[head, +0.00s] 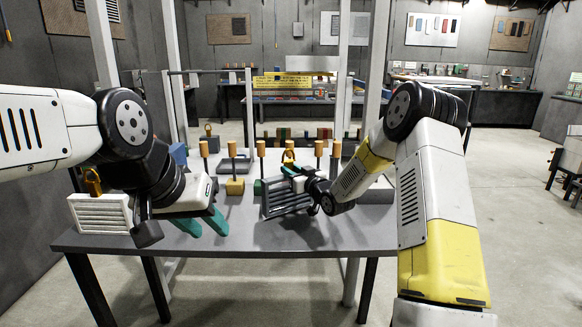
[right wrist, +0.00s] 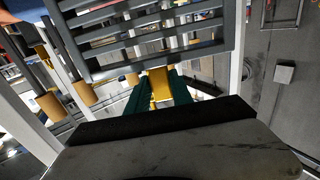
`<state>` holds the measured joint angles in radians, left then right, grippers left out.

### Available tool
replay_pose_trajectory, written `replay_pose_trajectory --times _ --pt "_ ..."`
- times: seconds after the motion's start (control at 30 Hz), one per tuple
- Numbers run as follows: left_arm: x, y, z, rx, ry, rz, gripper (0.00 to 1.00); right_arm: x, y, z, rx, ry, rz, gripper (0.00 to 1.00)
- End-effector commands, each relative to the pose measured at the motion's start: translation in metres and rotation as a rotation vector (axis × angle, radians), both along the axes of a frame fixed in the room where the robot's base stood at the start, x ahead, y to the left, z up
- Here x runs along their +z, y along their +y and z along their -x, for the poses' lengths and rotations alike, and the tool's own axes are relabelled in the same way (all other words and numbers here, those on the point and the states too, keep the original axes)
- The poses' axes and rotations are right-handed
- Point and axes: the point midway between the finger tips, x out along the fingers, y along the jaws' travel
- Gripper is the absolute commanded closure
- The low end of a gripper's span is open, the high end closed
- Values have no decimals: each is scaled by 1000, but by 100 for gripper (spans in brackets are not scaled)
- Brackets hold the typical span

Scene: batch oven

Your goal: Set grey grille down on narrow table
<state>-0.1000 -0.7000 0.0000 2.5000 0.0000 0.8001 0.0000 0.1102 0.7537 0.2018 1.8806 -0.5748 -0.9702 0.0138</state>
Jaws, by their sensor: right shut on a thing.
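The grey grille (head: 284,203), a dark slatted panel with a yellow handle, is held upright over the middle of the grey table (head: 240,240) in front of me. My right gripper (head: 290,170) is shut on it. In the right wrist view, its green fingers (right wrist: 159,88) flank the yellow handle (right wrist: 160,83) and the slats of the grille (right wrist: 150,48) rise beyond. A dark shadow lies on the table to the right below the grille; whether its lower edge touches the table I cannot tell. My left gripper (head: 203,222) is open and empty, low over the table's left part.
A white grille (head: 101,214) with an orange handle stands at the table's left end, beside my left gripper. The table's front right part is clear.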

Motion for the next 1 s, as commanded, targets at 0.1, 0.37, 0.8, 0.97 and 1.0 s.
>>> replay_pose_trajectory --times 0.1,0.37,0.8,0.97,1.0 --pt "0 0 0 0 0 0 64 1 0 0 0 -4 -1 100" --pt "0 0 0 0 0 0 64 1 0 0 0 -4 -1 100" --pt "0 0 0 0 0 0 64 -4 0 0 0 -5 -2 100" --pt "0 0 0 0 0 0 64 -6 0 -1 0 -4 -1 100" --pt "0 0 0 0 0 0 64 -7 0 -1 0 -4 -1 100"
